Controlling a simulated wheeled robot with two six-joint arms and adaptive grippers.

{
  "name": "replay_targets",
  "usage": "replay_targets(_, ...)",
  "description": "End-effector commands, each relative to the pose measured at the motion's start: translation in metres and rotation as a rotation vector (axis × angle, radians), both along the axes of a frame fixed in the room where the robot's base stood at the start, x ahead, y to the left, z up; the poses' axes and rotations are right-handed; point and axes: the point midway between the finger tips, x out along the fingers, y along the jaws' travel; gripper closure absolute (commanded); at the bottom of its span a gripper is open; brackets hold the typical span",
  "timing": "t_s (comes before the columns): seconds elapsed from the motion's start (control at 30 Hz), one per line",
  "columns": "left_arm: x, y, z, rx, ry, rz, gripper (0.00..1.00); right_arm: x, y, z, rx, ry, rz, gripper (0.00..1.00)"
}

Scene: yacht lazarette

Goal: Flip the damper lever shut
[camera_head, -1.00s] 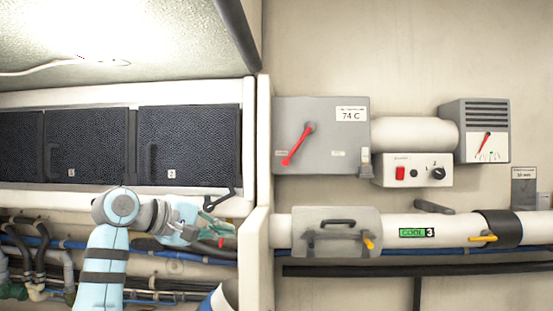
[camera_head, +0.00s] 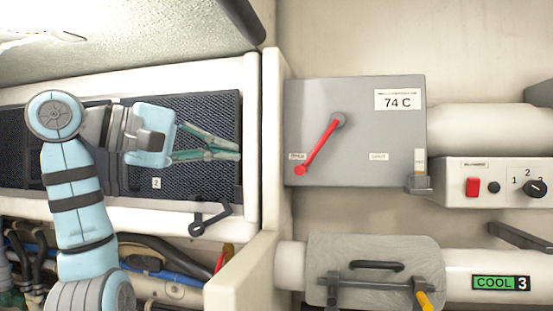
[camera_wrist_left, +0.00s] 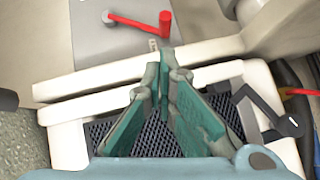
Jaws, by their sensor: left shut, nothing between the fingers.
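The red damper lever (camera_head: 320,146) sits on the front of a grey box (camera_head: 365,110) with a 74 C label. It slants from its pivot at upper right down to a knob at lower left, close to the left of two small labels. In the left wrist view the red lever (camera_wrist_left: 138,23) is beyond the fingertips. My left gripper (camera_head: 236,152) is shut and empty, pointing right, left of the box and apart from the lever. Its green-padded fingers also show in the left wrist view (camera_wrist_left: 166,62). My right gripper is not in view.
A pale upright partition (camera_head: 273,150) stands between my gripper and the box. Dark mesh panels (camera_head: 205,115) lie behind the gripper. A black latch (camera_head: 210,217) sticks out below. A switch box (camera_head: 490,185) and a white pipe (camera_head: 460,262) are to the right.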

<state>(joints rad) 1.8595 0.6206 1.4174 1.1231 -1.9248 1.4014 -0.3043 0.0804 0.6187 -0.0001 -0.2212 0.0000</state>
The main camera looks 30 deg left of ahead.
Motion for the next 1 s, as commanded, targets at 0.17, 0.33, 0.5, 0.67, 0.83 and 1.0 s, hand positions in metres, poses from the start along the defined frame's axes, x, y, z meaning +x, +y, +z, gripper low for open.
replay_targets(0.17,0.008,-0.005,-0.001,0.000,0.003,-0.002,1.00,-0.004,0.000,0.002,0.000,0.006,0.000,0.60)
replay_targets(0.33,0.032,-0.019,-0.005,0.000,0.004,-0.004,1.00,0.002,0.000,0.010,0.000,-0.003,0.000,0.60)
replay_targets(0.5,0.061,-0.036,-0.009,0.000,0.004,-0.005,1.00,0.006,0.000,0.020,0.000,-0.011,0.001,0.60)
replay_targets(0.67,0.080,-0.046,-0.014,0.000,0.003,-0.003,1.00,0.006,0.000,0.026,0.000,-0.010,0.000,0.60)
replay_targets(0.83,0.088,-0.050,-0.016,-0.001,0.001,-0.004,1.00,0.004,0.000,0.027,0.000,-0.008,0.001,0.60)
replay_targets(1.0,0.088,-0.050,-0.017,0.000,0.001,-0.003,1.00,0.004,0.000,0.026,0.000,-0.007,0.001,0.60)
